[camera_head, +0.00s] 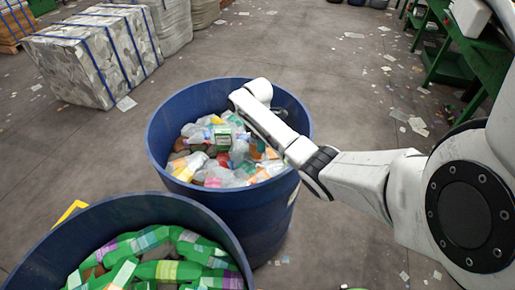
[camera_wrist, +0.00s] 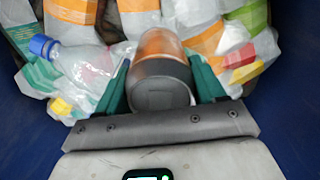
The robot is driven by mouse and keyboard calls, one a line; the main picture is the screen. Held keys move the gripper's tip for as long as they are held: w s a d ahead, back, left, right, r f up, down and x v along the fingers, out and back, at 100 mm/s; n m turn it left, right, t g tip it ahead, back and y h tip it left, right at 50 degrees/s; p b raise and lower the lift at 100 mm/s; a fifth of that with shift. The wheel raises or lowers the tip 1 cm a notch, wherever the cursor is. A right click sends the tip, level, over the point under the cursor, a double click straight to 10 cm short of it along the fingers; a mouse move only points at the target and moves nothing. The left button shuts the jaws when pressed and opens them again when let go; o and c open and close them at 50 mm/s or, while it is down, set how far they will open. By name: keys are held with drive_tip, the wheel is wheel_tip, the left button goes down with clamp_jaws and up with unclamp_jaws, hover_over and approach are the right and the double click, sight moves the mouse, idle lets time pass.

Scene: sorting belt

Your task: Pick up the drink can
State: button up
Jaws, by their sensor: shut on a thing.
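The drink can (camera_wrist: 160,82), grey at its near end with an orange band, lies among plastic waste in the wrist view. My gripper (camera_wrist: 163,68) has its two green fingers on either side of the can and is shut on it. In the head view my arm reaches over the far blue barrel (camera_head: 225,210). There the can cannot be made out, and my fingers are hidden behind my wrist.
Clear bottles, one with a blue cap (camera_wrist: 41,46), and other packaging crowd around the can inside the barrel wall. A second blue barrel (camera_head: 120,204) with green bottles stands at the front left. A strapped bale (camera_head: 95,58) stands behind, and a green bench (camera_head: 450,65) at right.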

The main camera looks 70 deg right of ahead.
drive_tip(key=shift+c, duration=0.7)
drive_tip(key=shift+r, duration=0.1)
